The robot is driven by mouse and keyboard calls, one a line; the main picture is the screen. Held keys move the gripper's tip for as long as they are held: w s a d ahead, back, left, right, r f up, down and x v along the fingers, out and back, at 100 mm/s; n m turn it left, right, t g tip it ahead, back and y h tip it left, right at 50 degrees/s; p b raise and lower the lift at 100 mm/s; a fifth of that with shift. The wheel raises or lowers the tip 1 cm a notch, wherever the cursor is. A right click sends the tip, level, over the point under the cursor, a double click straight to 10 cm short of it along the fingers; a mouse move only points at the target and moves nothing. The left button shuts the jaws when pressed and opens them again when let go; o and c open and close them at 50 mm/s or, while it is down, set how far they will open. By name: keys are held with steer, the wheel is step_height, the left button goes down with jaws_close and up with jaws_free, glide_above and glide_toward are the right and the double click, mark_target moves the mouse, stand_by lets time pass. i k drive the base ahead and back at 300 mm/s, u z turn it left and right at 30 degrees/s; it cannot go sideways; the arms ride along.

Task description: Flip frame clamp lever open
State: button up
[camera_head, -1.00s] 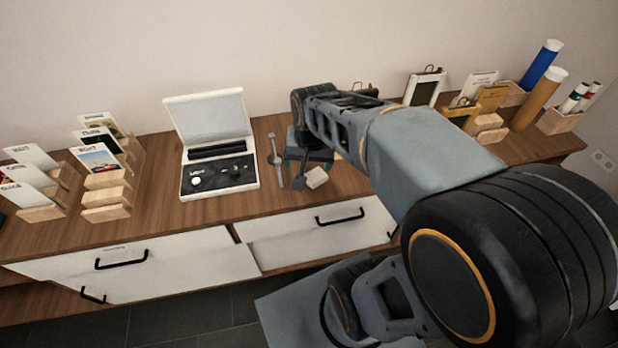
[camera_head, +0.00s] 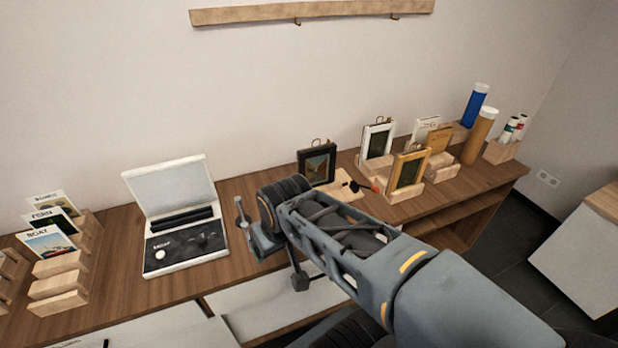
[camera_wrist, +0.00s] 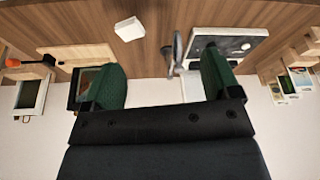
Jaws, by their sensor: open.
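A black-framed picture (camera_head: 318,163) stands at the back of the table, with a light wooden board (camera_head: 343,188) in front of it. A small black piece with an orange-red end (camera_head: 375,184) shows by the board; it may be the clamp lever, but is too small to tell. In the wrist view, upside down, the orange end (camera_wrist: 12,62) is at far left by the board (camera_wrist: 72,54). The black frame (camera_wrist: 86,82) is partly hidden behind the left finger. My gripper (camera_wrist: 161,76) is open and empty, its green fingers apart, left of the frame in the head view.
A white frame (camera_head: 376,139) and a gold frame (camera_head: 407,172) stand in wooden holders at right, near cardboard tubes (camera_head: 479,135). An open case (camera_head: 180,222) and card racks (camera_head: 60,278) are at left. A white block (camera_wrist: 130,29) lies on the table. My arm hides the table's front.

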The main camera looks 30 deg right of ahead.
mark_target(376, 189)
steer(key=u, duration=0.45)
steer(key=k, duration=0.15)
steer(key=z, duration=2.1)
steer(key=k, duration=0.35)
steer(key=u, duration=0.45)
steer(key=i, duration=0.5)
